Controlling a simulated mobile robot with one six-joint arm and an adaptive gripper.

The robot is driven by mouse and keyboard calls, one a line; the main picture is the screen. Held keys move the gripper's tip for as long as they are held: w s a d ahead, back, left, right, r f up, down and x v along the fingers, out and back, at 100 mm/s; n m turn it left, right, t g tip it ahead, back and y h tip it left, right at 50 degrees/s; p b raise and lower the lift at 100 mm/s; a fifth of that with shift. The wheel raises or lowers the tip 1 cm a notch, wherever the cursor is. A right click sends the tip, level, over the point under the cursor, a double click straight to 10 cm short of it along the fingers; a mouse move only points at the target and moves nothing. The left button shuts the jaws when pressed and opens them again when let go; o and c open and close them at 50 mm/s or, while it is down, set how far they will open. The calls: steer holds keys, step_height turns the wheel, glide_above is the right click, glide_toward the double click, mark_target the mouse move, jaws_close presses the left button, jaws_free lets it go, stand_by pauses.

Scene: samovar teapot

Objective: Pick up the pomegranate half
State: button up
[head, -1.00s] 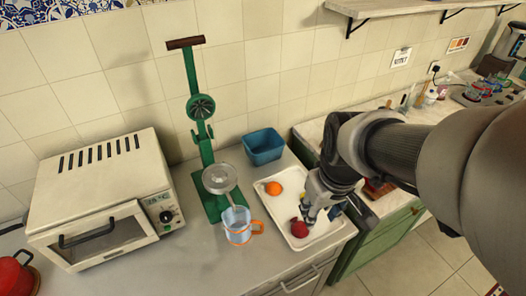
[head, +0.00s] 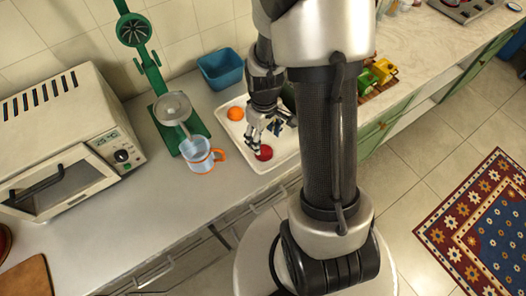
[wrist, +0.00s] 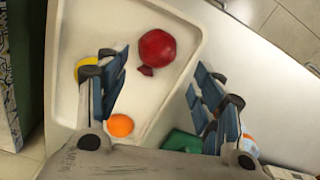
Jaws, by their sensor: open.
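The red pomegranate piece (head: 264,153) lies in the white tray (head: 284,150), near its front edge. In the wrist view the pomegranate (wrist: 157,47) is a round dark red shape with its crown toward the gripper; its cut face cannot be made out. My gripper (head: 262,138) points down over the tray, just behind the fruit. In the wrist view my gripper (wrist: 158,68) is open and empty, with the fruit ahead of the gap between its fingers. Contact with the fruit is not visible.
An orange (head: 236,113) lies in the tray, and a yellow item (wrist: 88,67) is partly hidden behind a finger. A glass cup with an orange handle (head: 200,156) and the green press (head: 171,112) stand left of the tray. A blue bin (head: 221,68) stands behind.

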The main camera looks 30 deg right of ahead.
mark_target(265, 150)
steer(key=f+b, duration=0.2)
steer(key=f, duration=0.6)
steer(key=shift+d+f+b, duration=0.15)
steer(key=shift+d+b, duration=0.05)
steer(key=shift+b, duration=0.2)
steer(key=shift+c, duration=0.3)
steer(key=c, duration=0.8)
